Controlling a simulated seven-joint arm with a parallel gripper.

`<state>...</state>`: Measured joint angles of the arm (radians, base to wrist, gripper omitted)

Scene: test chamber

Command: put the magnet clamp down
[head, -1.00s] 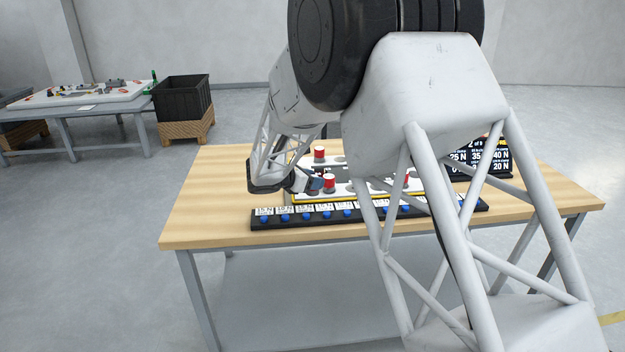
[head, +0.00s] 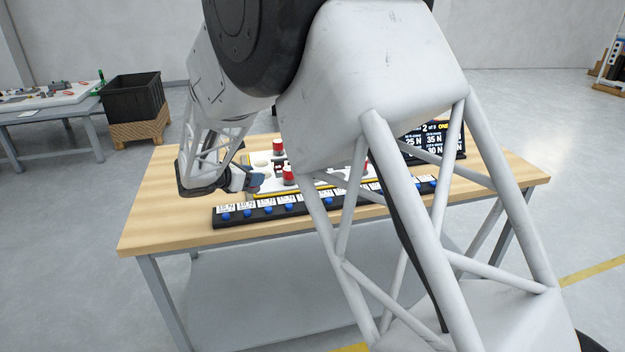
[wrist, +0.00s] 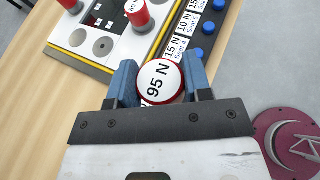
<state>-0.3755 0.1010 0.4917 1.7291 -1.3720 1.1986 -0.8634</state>
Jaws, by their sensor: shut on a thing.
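My gripper (head: 254,181) is over the left part of the table, left of a white board (head: 262,160). In the wrist view its two blue fingers (wrist: 159,64) are shut on a round magnet clamp (wrist: 158,84) with a white top marked "95 N" and a red rim. The held clamp cannot be made out in the head view. Its underside is hidden, so I cannot tell whether it touches the table. Other red clamps stand on the board, one at the back (head: 278,147) and one near the front (head: 289,175). One also shows in the wrist view (wrist: 138,18).
A black strip (head: 245,214) with blue knobs and force and seat labels runs along the board's front; it also shows in the wrist view (wrist: 183,47). A dark sign (head: 437,143) stands at the table's back right. Bare wood (head: 160,205) lies to the left.

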